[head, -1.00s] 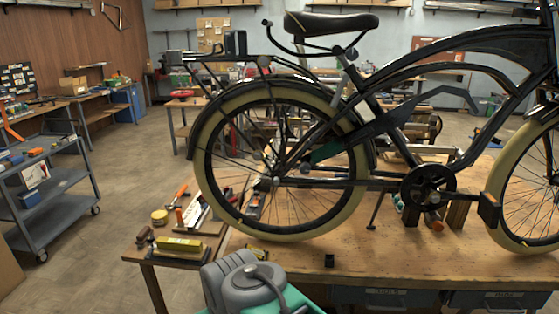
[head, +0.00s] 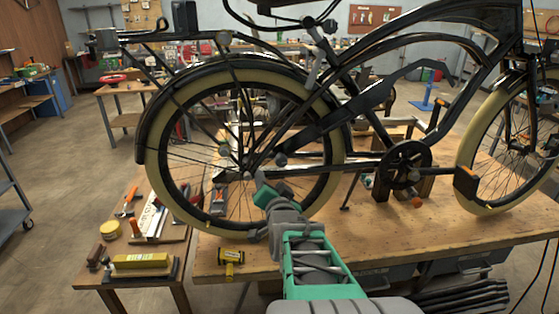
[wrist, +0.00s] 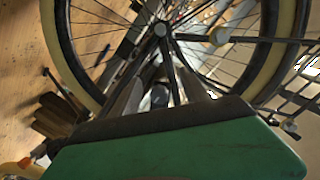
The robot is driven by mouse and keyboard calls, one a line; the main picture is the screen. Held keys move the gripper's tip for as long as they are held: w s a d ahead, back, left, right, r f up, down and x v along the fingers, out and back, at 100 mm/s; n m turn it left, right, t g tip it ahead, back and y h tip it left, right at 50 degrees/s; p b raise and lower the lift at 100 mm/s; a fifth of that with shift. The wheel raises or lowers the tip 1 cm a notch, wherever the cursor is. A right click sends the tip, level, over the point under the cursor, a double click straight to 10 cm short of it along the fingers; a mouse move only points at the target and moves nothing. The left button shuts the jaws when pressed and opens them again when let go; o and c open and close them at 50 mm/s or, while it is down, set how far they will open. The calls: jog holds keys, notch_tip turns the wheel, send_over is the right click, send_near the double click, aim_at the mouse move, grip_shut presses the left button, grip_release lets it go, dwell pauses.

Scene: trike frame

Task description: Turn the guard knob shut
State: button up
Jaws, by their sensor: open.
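The black bicycle frame (head: 365,115) stands on the wooden bench. A dark round knob (head: 281,159) sits near the rear end of the chain guard, by the rear wheel. I cannot tell for sure that it is the guard knob. My gripper (head: 264,184) is in front of the rear wheel, just below the hub and that knob. In the wrist view the jaws (wrist: 155,95) are apart, with a grey round thing (wrist: 160,96) seen between them. I cannot tell whether they touch it. A grey knob (wrist: 218,36) on a stay shows beyond them.
The rear wheel's spokes and cream tyre (head: 170,196) are close around my gripper. A yellow and black item (head: 231,258) lies on the bench top (head: 400,230). A side table at left holds a yellow block (head: 140,261). Bench space below the frame is mostly clear.

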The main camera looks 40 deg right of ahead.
aim_at(281, 164)
jog(key=d, duration=0.1)
jog(key=s+d+r+m+h, duration=0.1)
jog(key=d+r+h, duration=0.1)
jog(key=shift+s+d+m, duration=0.25)
jog(key=shift+s+m, duration=0.05)
jog(key=shift+m, duration=0.1)
jog(key=p+x, duration=0.2)
jog(key=x, duration=0.5)
jog(key=shift+w+r, duration=0.1)
jog(key=shift+w, duration=0.15)
grip_shut()
